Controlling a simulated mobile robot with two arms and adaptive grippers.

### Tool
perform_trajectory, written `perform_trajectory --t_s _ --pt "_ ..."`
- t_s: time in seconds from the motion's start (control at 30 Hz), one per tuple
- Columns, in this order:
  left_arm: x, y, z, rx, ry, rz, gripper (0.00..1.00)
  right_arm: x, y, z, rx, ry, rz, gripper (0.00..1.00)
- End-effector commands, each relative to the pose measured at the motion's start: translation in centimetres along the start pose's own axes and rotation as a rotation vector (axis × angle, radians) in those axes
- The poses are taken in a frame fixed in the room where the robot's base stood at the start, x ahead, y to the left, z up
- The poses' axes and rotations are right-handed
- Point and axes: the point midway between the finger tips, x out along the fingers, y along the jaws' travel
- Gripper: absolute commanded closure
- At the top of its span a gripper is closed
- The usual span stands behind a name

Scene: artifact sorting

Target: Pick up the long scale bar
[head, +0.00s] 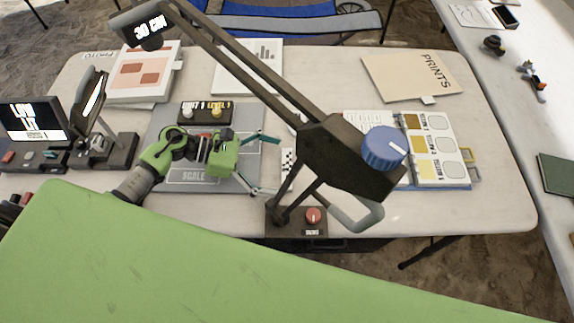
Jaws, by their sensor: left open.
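A black-and-white checkered strip (288,160), which looks like the scale bar, lies at the right edge of the grey board (255,150). The dark lamp arm passes close beside it, so I cannot tell its full length. My left gripper (268,165) is above the board, just left of the strip. Its two teal fingers are spread wide, with nothing visible between them. A "SCALE" label (193,175) is on the board below the gripper. My right gripper is not in view.
A jointed lamp marked "30 CM" with a blue knob (384,147) reaches across the table's middle, close to my gripper. A sample binder (443,165) and a "PRINTS" folder (410,77) lie at right. A small screen (33,119) stands at left. The table's right end is clear.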

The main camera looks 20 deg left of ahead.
Motion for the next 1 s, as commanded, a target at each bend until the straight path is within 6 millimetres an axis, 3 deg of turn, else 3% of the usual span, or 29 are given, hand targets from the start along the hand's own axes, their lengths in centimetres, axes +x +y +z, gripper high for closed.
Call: perform_trajectory --t_s 0.1,0.37,0.5,0.83,1.0 --pt "1.1 0.1 0.0 0.0 0.0 0.001 0.0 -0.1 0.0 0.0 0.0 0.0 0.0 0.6" --pt "1.3 0.0 -0.1 0.0 0.001 0.0 0.0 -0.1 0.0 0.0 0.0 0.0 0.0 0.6" --pt "1.3 0.0 -0.1 0.0 0.001 0.0 0.36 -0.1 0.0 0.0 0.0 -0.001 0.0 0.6" --pt "1.2 0.0 0.0 0.001 0.001 0.0 0.36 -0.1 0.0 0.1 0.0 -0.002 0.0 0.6" --pt "0.5 0.1 1.8 0.006 0.002 0.0 0.36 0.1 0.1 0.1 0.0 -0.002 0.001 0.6"
